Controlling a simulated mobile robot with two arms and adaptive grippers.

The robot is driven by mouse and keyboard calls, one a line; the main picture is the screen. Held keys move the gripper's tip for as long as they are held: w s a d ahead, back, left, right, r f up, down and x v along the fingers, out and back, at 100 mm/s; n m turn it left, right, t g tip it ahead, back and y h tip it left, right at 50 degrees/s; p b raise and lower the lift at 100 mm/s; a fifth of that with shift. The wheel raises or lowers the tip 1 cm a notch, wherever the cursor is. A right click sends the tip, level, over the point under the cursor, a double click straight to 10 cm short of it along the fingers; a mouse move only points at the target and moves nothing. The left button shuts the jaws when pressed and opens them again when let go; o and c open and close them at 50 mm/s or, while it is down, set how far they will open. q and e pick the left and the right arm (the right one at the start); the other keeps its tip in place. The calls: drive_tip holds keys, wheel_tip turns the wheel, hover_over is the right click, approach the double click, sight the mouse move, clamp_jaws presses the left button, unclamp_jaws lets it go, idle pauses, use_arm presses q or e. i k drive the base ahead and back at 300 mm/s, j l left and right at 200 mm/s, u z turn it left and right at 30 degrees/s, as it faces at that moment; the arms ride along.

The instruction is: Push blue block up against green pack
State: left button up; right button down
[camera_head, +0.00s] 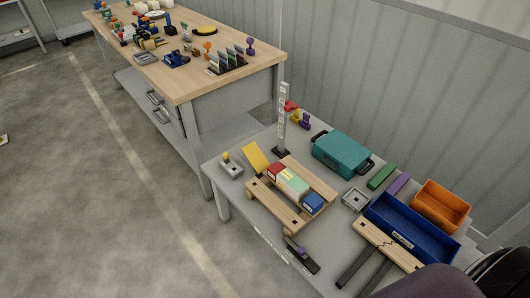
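The blue block (313,203) sits at the near right end of a row on a wooden rail frame (265,205). The pale green pack (293,182), with a yellowish label, is just behind it to the left. A red block (276,171) is at the far end of the row. The blue block is very close to the green pack; I cannot tell whether they touch. Neither gripper shows in this view.
Around the frame on the grey table are a teal case (342,153), a blue bin (410,232), an orange bin (441,205), an upright perforated post (282,118) and a yellow wedge (255,157). A dark rounded shape covers the bottom right corner. A wooden workbench (215,80) stands behind.

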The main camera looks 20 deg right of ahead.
sight(313, 203)
drive_tip(key=z, duration=1.15)
